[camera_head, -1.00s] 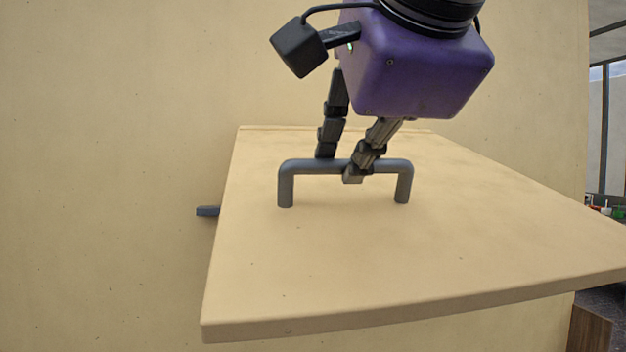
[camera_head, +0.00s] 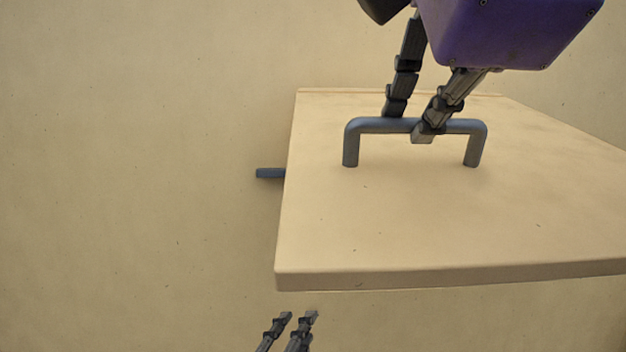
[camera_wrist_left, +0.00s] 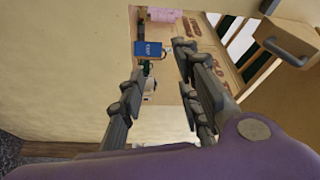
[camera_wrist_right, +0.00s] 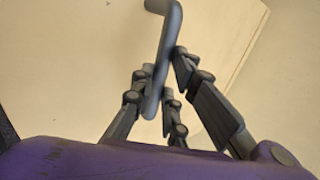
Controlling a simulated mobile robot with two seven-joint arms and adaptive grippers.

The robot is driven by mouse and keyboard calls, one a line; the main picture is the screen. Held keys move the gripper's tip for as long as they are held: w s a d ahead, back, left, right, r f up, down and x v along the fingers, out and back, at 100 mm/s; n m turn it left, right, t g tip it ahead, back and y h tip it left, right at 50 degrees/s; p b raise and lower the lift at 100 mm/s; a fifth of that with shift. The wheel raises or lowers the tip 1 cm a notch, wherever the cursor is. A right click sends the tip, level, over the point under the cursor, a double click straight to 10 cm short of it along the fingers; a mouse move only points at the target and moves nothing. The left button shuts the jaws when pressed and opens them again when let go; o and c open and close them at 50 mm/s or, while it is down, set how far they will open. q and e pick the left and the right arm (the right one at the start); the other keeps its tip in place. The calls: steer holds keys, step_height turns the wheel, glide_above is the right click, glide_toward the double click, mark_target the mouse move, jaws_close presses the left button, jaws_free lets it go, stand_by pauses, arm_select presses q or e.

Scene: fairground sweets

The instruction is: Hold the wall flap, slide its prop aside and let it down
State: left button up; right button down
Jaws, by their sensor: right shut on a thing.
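The wall flap (camera_head: 430,240) is a thick tan board standing out roughly level from the tan wall. A grey bar handle (camera_head: 365,125) is fixed on its top. My right gripper (camera_head: 411,128) is shut on this handle; its fingers also close around the bar in the right wrist view (camera_wrist_right: 163,85). A short blue-grey bar (camera_head: 270,173), seemingly the prop's end, sticks out left of the flap; the rest is hidden beneath it. My left gripper (camera_head: 297,316) is low, in front of and below the flap's left front corner, apart from everything. Its fingers are open and empty.
The wall (camera_head: 130,170) left of the flap is bare and free. In the left wrist view, a blue block with white lettering (camera_wrist_left: 148,48) and a pink item (camera_wrist_left: 162,15) show in the background.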

arm_select(q)
steer(key=d+r+m+t, duration=0.2)
steer(key=r+m, duration=0.6)
steer(key=r, duration=0.3)
steer(key=d+r+m+t, duration=0.1)
steer(key=r+m+t, duration=0.1)
steer(key=r+m, duration=0.8)
steer(key=w+r+m+y, duration=0.1)
steer(key=w+r, duration=0.1)
steer(key=w, duration=0.2)
steer(key=w+r+m, duration=0.1)
steer(key=w+r, duration=0.1)
steer(key=w, duration=0.2)
steer(key=w+r+m+y, duration=0.1)
steer(key=w, duration=0.3)
steer(key=shift+w+a+r+y, duration=0.1)
steer(key=shift+r+y, duration=0.2)
steer(key=shift+r, duration=0.1)
steer(key=shift+c, duration=0.4)
jaws_close()
